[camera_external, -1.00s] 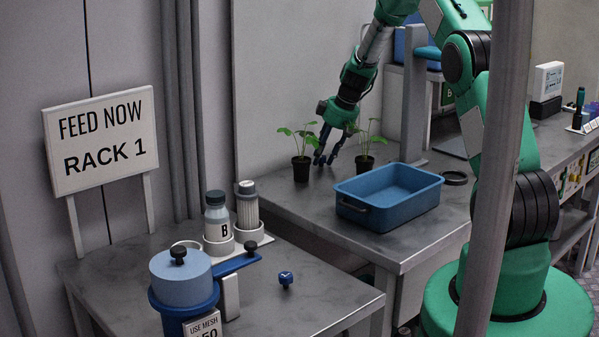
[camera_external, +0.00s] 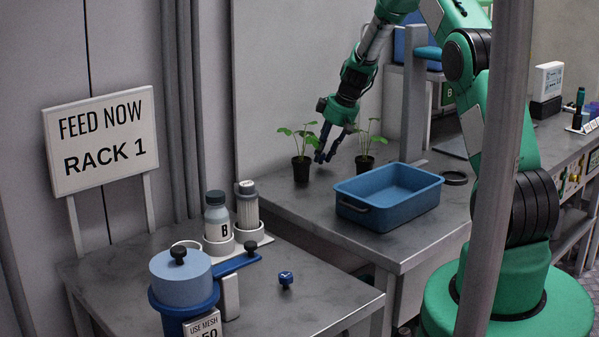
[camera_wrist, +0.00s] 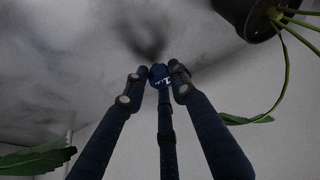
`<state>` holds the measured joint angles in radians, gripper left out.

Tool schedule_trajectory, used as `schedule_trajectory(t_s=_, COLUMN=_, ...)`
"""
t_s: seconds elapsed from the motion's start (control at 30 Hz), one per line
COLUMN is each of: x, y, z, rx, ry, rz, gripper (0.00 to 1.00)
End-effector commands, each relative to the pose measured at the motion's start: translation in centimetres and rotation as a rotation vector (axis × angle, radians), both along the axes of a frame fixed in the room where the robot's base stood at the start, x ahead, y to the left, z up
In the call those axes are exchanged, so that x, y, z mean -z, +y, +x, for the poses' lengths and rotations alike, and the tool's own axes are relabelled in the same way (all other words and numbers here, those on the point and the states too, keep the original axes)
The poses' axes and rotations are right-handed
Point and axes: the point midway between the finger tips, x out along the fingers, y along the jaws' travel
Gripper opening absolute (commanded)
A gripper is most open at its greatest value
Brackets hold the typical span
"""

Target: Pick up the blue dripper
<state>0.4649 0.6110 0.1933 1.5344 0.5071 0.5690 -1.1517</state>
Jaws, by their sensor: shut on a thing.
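In the wrist view, a small dark blue dripper (camera_wrist: 158,75) with white marking sits between the tips of my gripper (camera_wrist: 158,82). The fingers are shut on it. In the external view, my gripper (camera_external: 325,157) is between two potted seedlings, just above the back table; the held dripper cannot be made out there. Another small blue piece (camera_external: 286,279) with a white mark stands on the front table, far from my gripper.
Potted seedlings stand left (camera_external: 301,170) and right (camera_external: 365,163) of my gripper, close by. A blue tray (camera_external: 412,208) is to the right. The front table holds a blue lidded pot (camera_external: 180,272), bottle B (camera_external: 217,222) and a sign (camera_external: 101,140).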

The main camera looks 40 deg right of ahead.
Motion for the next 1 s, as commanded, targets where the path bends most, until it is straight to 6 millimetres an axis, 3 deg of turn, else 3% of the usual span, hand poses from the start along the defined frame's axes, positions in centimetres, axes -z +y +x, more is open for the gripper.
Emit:
schedule_trajectory(t_s=0.23, x=-3.3, y=0.0, z=0.1, rx=0.001, ry=-0.002, rz=-0.001, gripper=0.15)
schedule_trajectory(t_s=1.0, x=-3.9, y=4.3, z=-11.3, rx=0.0, ry=-0.001, rz=-0.001, gripper=0.15)
